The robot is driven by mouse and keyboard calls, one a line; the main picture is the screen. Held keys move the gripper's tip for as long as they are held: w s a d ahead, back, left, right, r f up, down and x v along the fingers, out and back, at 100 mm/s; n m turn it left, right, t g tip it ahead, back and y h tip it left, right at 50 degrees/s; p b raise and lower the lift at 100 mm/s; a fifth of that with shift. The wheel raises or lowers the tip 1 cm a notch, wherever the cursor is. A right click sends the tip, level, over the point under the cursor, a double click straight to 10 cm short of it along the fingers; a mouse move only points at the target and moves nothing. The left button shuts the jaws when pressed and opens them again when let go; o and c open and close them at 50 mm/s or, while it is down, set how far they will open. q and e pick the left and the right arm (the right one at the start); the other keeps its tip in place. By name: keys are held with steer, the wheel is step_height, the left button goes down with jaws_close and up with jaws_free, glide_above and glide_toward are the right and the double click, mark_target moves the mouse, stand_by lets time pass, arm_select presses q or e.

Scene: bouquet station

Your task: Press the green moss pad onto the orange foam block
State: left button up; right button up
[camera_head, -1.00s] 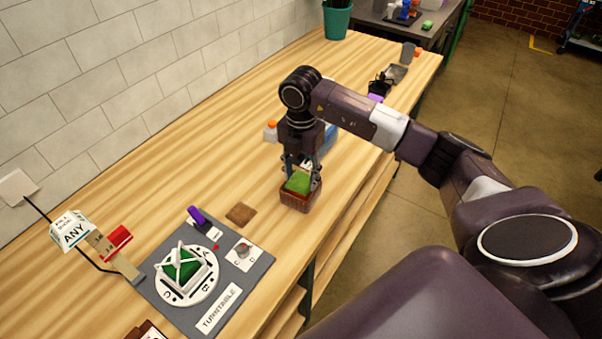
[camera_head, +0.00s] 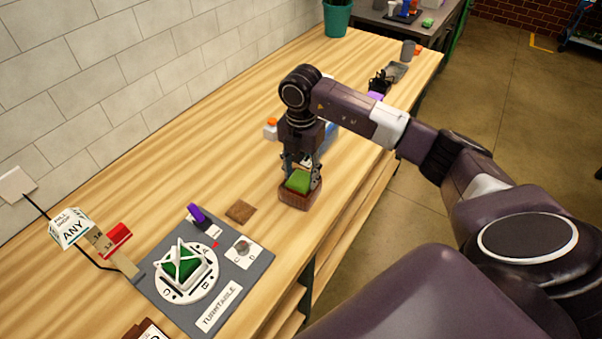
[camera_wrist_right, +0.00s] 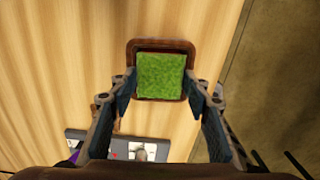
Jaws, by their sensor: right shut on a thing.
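The green moss pad (camera_head: 298,181) is a square, textured pad. It shows from above in the right wrist view (camera_wrist_right: 162,76), within the rim of a small brown basket (camera_head: 296,200). My right gripper (camera_head: 301,178) points down over the basket, its fingers on opposite sides of the pad and shut on it. The basket's rim (camera_wrist_right: 131,48) surrounds the pad in the wrist view. I see no orange foam block; the inside of the basket under the pad is hidden. I cannot tell whether the pad touches anything below. My left gripper is not in view.
A grey turntable board (camera_head: 227,297) holds a green block with white straps (camera_head: 184,265). A brown square (camera_head: 241,211) lies between board and basket. An orange-capped bottle (camera_head: 271,129) stands behind the arm.

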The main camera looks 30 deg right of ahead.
stand_by(0.3)
steer(key=o, duration=1.3)
steer(key=shift+c, duration=0.2)
steer(key=shift+r+p, duration=2.1)
steer(key=shift+r, duration=0.9)
